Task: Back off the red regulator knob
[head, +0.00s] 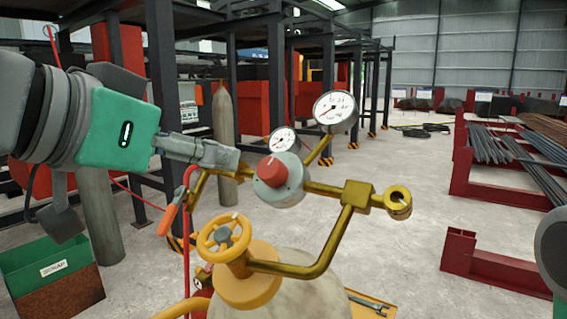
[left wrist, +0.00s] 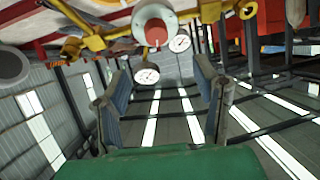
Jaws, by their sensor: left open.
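The red regulator knob (head: 271,171) sits on a round grey regulator body (head: 287,186) in the middle of the head view, with a pale line on its face. Brass pipe runs to either side of it. My left gripper (head: 238,162) comes in from the left, its fingertips just left of the knob and seemingly apart from it. In the left wrist view the gripper (left wrist: 161,70) has its two fingers spread, with nothing between them. There the knob (left wrist: 156,33) shows beyond the fingertips, near the top. My right gripper is not in view.
Two white dial gauges, a large one (head: 336,111) and a small one (head: 282,139), stand close to the knob. A yellow valve handwheel (head: 223,238) is below on the cylinder (head: 300,290). A torch with an orange handle (head: 167,220) hangs at left. A green scrap bin (head: 48,268) stands lower left.

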